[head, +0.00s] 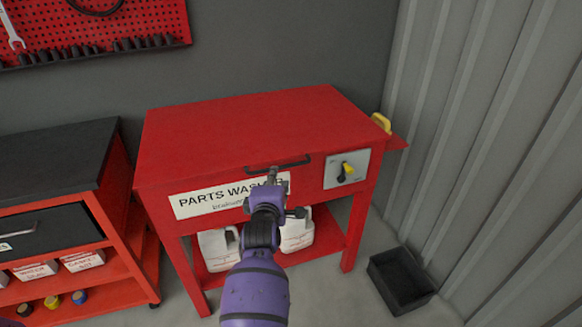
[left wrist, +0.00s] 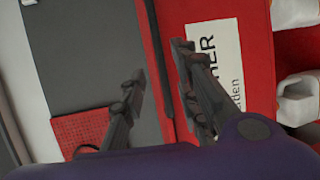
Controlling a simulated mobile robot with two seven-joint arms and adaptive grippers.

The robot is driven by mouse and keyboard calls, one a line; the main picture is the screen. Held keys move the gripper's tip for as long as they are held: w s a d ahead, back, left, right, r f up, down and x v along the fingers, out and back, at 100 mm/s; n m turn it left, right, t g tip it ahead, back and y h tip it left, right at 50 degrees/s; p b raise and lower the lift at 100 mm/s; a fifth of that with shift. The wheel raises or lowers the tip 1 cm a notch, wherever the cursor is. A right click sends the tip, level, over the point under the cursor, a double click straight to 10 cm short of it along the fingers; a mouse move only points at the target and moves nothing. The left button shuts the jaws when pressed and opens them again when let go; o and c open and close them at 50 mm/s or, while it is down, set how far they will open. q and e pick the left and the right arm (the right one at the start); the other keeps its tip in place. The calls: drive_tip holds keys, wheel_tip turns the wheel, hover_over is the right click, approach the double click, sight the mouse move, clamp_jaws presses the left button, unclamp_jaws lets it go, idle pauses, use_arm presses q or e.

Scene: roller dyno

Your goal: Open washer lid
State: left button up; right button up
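The parts washer is a red cabinet with a flat red lid (head: 245,125) that lies shut. A dark bar handle (head: 290,163) runs along the lid's front edge above a white "PARTS WASHER" label (head: 205,202). My left gripper (head: 273,174) is at the front of the washer, by the handle, and covers part of the label. In the left wrist view its two fingers (left wrist: 160,62) stand apart, with the dark handle (left wrist: 157,50) showing between them. I cannot tell whether either finger touches it. My right gripper is not in view.
A yellow-and-black switch (head: 346,172) sits on the washer's front right. White jugs (head: 297,232) stand on its lower shelf. A red cart with a black top (head: 55,165) is at left, a black bin (head: 400,278) on the floor at right, and a corrugated wall (head: 480,130) beyond.

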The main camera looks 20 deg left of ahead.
use_arm(q)
drive_tip(key=x, duration=0.7)
drive_tip(key=shift+w+a+f, duration=0.1)
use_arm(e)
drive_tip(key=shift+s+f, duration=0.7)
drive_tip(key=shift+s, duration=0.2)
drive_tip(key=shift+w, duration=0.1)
use_arm(q)
clamp_jaws()
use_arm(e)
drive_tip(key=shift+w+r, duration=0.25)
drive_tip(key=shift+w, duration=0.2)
